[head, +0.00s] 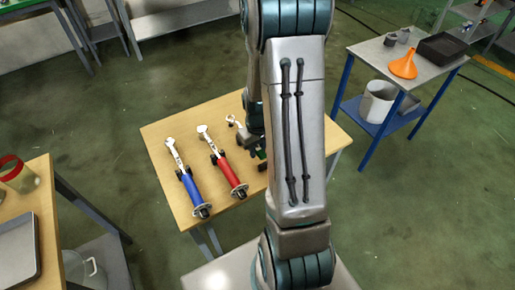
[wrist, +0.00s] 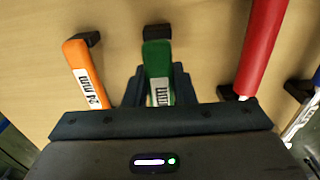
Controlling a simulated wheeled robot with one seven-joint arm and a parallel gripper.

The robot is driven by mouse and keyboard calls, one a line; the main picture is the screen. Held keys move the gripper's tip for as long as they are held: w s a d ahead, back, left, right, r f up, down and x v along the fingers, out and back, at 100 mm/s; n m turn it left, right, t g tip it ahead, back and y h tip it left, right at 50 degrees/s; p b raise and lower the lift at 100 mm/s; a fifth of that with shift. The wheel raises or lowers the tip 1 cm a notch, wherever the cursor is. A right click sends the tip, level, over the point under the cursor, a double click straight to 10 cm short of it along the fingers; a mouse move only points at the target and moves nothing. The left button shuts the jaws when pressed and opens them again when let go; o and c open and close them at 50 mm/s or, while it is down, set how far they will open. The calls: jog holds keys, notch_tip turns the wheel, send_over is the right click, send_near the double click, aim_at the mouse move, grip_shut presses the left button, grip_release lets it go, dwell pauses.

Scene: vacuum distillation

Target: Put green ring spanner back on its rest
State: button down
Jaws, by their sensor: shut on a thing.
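The green ring spanner (wrist: 158,62) is upright in the wrist view, its green handle between the two dark jaws of my gripper (wrist: 158,84). My gripper is shut on this handle. A black rest block (wrist: 157,32) shows at the handle's far end; I cannot tell whether the handle lies on it or just above it. The ring end is hidden behind my gripper body. In the head view my arm covers most of this spot, and only a bit of green (head: 261,154) shows beside my gripper.
An orange spanner (wrist: 86,72) lies close left of the green one in the wrist view, a red one (wrist: 262,45) to its right. In the head view, red (head: 229,172) and blue (head: 190,187) tools lie on the wooden table (head: 165,215). A side table (head: 425,68) holds an orange funnel (head: 404,65).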

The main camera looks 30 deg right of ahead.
jog(key=shift+f, duration=0.1)
dwell(0.3)
jog(key=shift+f+b, duration=1.4)
jog(key=c, duration=1.1)
grip_release()
jog(key=shift+r, duration=0.1)
notch_tip(320, 180, up, 14)
jog(key=shift+s+f+p, duration=0.1)
jog(key=shift+p, duration=0.2)
jog(key=s+a+r+t, duration=0.1)
jog(key=s+a+r, duration=0.1)
jog(key=s+a, duration=0.2)
jog(key=s+a+r, duration=0.3)
jog(key=s+a, duration=0.1)
jog(key=s+a+r+t, duration=0.1)
jog(key=s+a+r, duration=0.2)
jog(key=a, duration=0.1)
jog(key=shift+s+r+m+t, duration=0.15)
jog(key=shift+s+m+t, duration=0.15)
jog(key=shift+s, duration=0.1)
